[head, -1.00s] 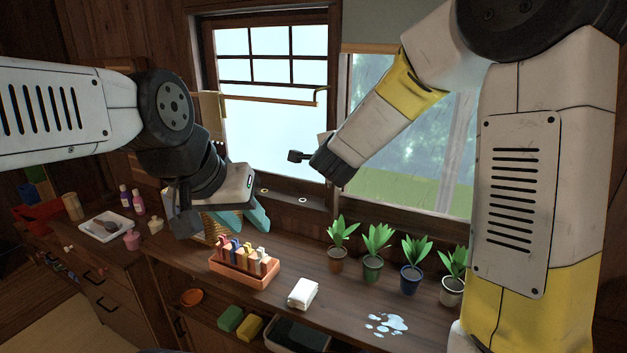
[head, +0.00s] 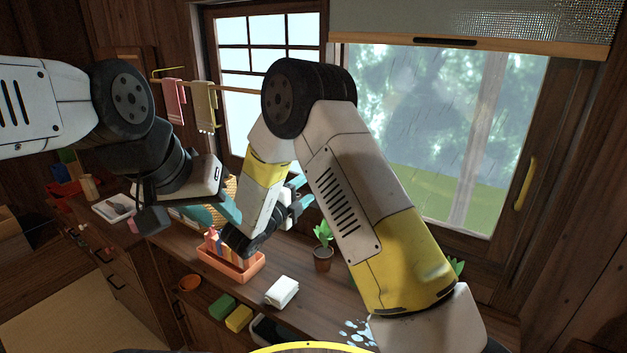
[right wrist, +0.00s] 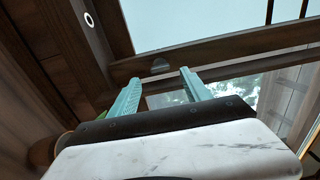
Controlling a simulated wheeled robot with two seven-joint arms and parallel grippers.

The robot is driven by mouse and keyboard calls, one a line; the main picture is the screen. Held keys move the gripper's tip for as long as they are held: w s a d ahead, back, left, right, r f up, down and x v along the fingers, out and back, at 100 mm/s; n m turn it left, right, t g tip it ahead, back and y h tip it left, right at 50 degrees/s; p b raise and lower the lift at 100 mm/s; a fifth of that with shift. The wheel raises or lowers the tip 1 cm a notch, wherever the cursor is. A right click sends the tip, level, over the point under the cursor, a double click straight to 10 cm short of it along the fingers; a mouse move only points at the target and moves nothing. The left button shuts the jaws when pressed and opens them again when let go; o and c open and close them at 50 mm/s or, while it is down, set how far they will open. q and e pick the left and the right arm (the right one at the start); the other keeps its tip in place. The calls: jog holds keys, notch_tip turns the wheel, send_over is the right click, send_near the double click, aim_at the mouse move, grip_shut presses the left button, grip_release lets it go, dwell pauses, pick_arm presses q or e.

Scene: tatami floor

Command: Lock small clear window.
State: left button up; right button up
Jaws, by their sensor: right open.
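The clear window (head: 420,150) fills the right of the head view, with rain and greenery behind its glass and a yellow handle (head: 526,184) on its right frame. A paned window (head: 268,60) stands left of it. My right gripper (head: 300,198) is open near the sill, partly hidden by my own arm. In the right wrist view its two teal fingers (right wrist: 160,92) are apart and empty, with a small grey rounded fitting (right wrist: 160,66) on the dark window rail beyond them. I cannot tell whether it is a lock. My left gripper (head: 213,212) is open and apart from the windows.
On the counter are an orange rack (head: 230,265), a white cloth (head: 282,291), a potted plant (head: 323,255) and a water puddle (head: 358,332). Towels (head: 205,105) hang from a rail by the paned window. A blind (head: 470,25) covers the clear window's top.

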jog(key=x, duration=0.5)
jog(key=shift+w, duration=0.1)
grip_shut()
jog(key=shift+n, duration=0.7)
grip_release()
